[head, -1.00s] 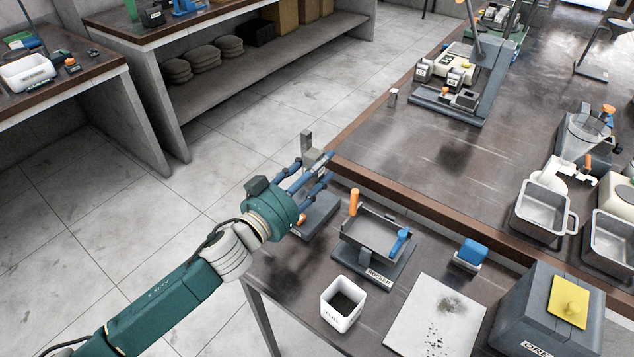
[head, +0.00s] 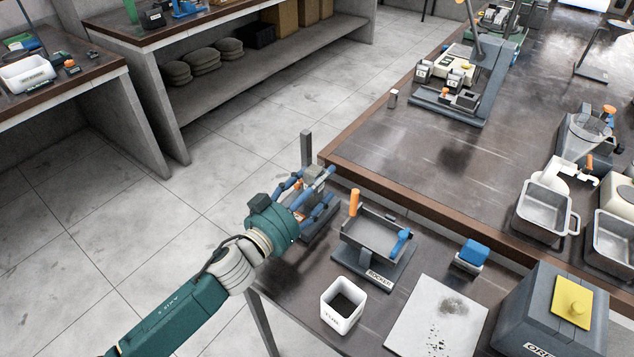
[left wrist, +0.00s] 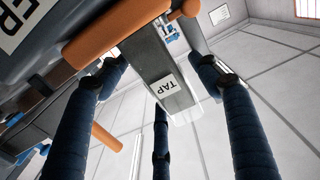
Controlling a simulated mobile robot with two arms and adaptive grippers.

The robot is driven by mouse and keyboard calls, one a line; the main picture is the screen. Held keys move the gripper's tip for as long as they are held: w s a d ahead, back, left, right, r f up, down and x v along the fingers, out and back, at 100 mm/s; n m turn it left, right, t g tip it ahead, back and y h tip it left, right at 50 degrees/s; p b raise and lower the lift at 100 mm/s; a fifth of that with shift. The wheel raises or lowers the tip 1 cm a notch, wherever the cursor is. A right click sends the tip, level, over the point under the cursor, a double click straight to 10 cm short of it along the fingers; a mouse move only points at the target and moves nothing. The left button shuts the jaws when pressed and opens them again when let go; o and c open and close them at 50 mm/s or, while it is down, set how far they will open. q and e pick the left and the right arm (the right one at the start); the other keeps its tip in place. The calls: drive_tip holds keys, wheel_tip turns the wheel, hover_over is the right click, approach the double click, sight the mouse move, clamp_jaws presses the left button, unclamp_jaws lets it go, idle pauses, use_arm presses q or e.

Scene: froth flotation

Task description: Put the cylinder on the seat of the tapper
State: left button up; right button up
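My left gripper (head: 318,190) is over the tapper at the near table's back left corner. Between its fingers is a small greyish, see-through piece (head: 316,173), which I take for the cylinder; its outline is unclear. In the left wrist view, a pale clear edge (left wrist: 186,116) shows between the spread fingers (left wrist: 160,72). The tapper's grey post (head: 306,148) rises behind the gripper. A grey part with a TAP label (left wrist: 163,87) lies beyond the fingertips. The seat is hidden by the fingers, so contact with it cannot be told. My right gripper is not in view.
The rocker (head: 375,245), with orange and blue handles, stands close right of the gripper. A white tub (head: 342,303), a pale sheet (head: 435,315), a blue-topped block (head: 471,255) and an ore box (head: 552,310) fill the near table. Open floor lies left.

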use_arm(q)
drive_tip(key=shift+s+a+r, duration=0.1)
drive_tip(key=shift+r, duration=0.05)
drive_tip(key=b+v, duration=0.2)
drive_tip(key=v, duration=0.9)
drive_tip(key=shift+s+a, duration=0.2)
drive_tip(key=shift+s, duration=0.15)
idle(1.6)
